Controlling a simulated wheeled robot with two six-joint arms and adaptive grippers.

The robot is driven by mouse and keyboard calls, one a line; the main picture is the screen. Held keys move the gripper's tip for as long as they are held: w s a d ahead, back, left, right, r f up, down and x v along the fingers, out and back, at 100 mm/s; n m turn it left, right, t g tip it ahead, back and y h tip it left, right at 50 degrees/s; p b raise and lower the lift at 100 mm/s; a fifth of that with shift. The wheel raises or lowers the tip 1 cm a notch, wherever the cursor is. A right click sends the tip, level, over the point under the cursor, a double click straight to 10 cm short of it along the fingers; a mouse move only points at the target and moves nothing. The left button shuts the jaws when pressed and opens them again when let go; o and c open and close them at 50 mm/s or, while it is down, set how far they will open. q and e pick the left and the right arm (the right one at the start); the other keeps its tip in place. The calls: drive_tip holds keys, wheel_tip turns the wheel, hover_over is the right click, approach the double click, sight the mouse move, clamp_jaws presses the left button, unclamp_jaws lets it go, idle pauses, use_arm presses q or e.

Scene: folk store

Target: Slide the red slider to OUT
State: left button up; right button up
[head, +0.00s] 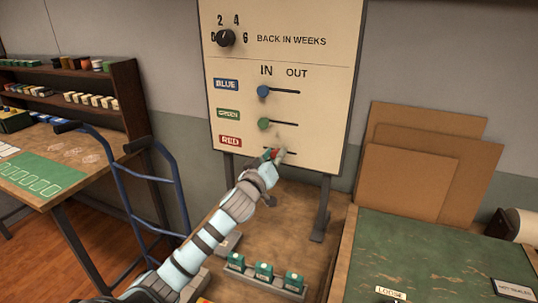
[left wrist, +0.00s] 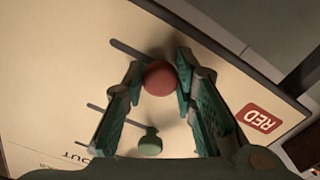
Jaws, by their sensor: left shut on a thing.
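The cream panel (head: 233,176) stands upright with IN and OUT headings over three horizontal slots. The red slider knob (left wrist: 160,77) sits between the fingertips of my left gripper (left wrist: 162,66), which is shut on it. Bare slot shows on the knob's OUT side, so it is toward the IN end. In the head view my left gripper (head: 274,156) is at the lowest slot and hides most of the knob. The RED label (head: 230,141) is left of that slot. My right gripper is not in view.
The blue knob (head: 263,91) and green knob (head: 263,124) are at the IN ends of the slots above. A rotary dial (head: 226,38) is higher up. Several green-topped pieces (head: 264,271) stand on the bench below. A blue hand truck (head: 125,190) is at left.

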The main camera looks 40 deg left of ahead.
use_arm(q)
drive_tip(key=shift+w+d+p, duration=0.15)
drive_tip(key=shift+w+d, duration=0.15)
drive_tip(key=shift+d, duration=0.7)
drive_tip(key=shift+w+d+p, duration=0.15)
drive_tip(key=shift+w+d, duration=0.15)
drive_tip(key=shift+d, duration=0.65)
drive_tip(key=o, duration=1)
drive_tip(key=p, duration=0.2)
approach(292, 154)
drive_tip(key=v, duration=0.2)
drive_tip(key=shift+s+d+r, duration=0.1)
drive_tip(key=shift+s+r, duration=0.1)
drive_tip(key=shift+s, duration=0.1)
drive_tip(key=shift+f, duration=0.1)
